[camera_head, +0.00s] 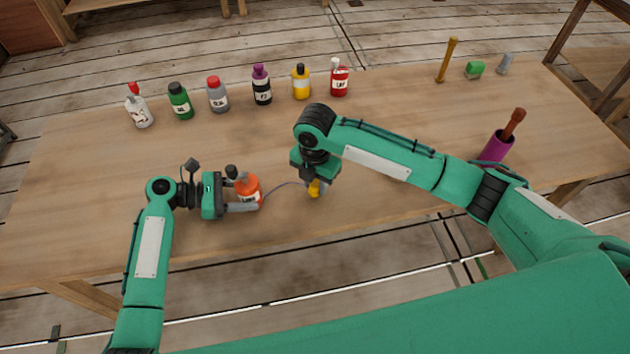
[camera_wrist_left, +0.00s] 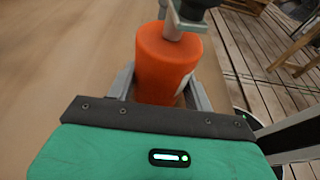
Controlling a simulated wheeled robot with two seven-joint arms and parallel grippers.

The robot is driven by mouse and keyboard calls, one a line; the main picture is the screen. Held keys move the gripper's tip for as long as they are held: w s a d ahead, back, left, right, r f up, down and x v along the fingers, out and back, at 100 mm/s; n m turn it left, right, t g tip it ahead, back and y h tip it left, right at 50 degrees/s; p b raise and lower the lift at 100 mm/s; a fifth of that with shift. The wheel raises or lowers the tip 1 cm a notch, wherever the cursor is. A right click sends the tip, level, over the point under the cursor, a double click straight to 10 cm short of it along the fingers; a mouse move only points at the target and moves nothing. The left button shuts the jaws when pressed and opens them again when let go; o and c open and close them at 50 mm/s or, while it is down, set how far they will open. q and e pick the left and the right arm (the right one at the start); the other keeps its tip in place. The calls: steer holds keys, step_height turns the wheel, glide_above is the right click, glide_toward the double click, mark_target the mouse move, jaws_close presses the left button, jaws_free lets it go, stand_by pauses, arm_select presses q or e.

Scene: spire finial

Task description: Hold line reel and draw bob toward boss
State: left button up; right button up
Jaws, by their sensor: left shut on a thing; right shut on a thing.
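The line reel appears to be the orange bottle-like cylinder (camera_head: 249,189) with a pale label, upright near the table's front edge. My left gripper (camera_head: 247,204) is shut around it; in the left wrist view the orange body (camera_wrist_left: 167,60) sits between the two grey fingers. A grey and dark fitting covers part of its top there. The bob appears to be the small yellow piece (camera_head: 316,189) under my right gripper (camera_head: 315,180), which is shut on it. A thin line (camera_head: 283,184) runs between reel and bob. I cannot identify the boss.
Several labelled bottles, including a green one (camera_head: 180,103) and a red one (camera_head: 339,80), stand along the table's back. A purple holder (camera_head: 495,148) with a brown handle stands at right. Mid-table is clear.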

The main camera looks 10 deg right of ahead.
steer(key=shift+w+d, duration=0.2)
steer(key=shift+d, duration=3.25)
steer(key=shift+w+d, duration=0.2)
steer(key=shift+d, duration=3.2)
steer(key=shift+a, duration=0.25)
steer(key=shift+a+f, duration=0.2)
steer(key=shift+a, duration=0.2)
steer(key=shift+f, duration=0.35)
steer(key=o, duration=1)
steer(key=shift+o, duration=0.2)
steer(key=shift+r, duration=0.1)
